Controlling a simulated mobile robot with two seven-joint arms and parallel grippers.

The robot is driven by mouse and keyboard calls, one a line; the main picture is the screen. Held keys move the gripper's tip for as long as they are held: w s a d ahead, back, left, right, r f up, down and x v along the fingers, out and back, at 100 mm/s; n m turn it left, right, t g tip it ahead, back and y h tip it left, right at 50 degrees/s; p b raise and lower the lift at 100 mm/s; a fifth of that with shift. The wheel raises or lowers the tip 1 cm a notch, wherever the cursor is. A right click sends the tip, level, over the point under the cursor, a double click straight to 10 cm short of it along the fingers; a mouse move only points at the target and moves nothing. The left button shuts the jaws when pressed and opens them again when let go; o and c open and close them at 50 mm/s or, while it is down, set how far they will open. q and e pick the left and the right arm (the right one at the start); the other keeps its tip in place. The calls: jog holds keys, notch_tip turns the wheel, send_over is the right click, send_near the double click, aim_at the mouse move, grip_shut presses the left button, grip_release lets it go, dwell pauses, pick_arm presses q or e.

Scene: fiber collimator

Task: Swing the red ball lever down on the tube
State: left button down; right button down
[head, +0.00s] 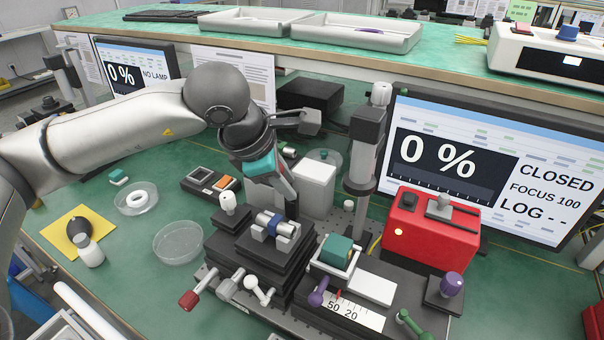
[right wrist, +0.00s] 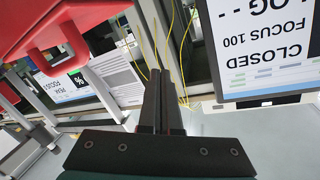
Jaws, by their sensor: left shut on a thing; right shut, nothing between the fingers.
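A short silver tube with a blue band (head: 277,225) lies in a cradle on top of the black stage stack (head: 250,252). My left gripper (head: 282,203) points down from behind onto the tube and is shut on it; the fingertips are partly hidden. I cannot make out a red ball lever; the area behind the tube is covered by my left gripper. A dark red knob (head: 188,299) sticks out at the stack's lower left. My right gripper (right wrist: 162,75) shows only in the right wrist view, shut and empty, away from the tube.
A grey post (head: 366,150) stands behind the stack. A red box (head: 432,228) and a monitor reading 0 % and CLOSED (head: 480,160) are to the right. A glass dish (head: 178,242) and a yellow pad (head: 62,228) lie to the left, with free green bench between.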

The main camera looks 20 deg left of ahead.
jog(key=w+a+r+n+y, duration=0.1)
jog(key=a+r+y, duration=0.3)
jog(key=a, duration=0.6)
jog(key=w+a+r+n+y, duration=0.1)
jog(key=a+r+y, duration=0.25)
jog(key=a, duration=0.75)
jog(key=w+a+r+n+y, duration=0.1)
jog(key=a+r+y, duration=0.3)
jog(key=a, duration=0.6)
jog(key=s+a+m+g+y, duration=0.3)
jog(key=s+a+g+y, duration=0.45)
jog(key=s+a, duration=0.55)
jog(key=w+a+f, duration=0.1)
jog(key=w+a, duration=0.1)
jog(key=a, duration=0.9)
jog(key=shift+w+a+f, duration=0.15)
jog(key=shift+w, duration=0.25)
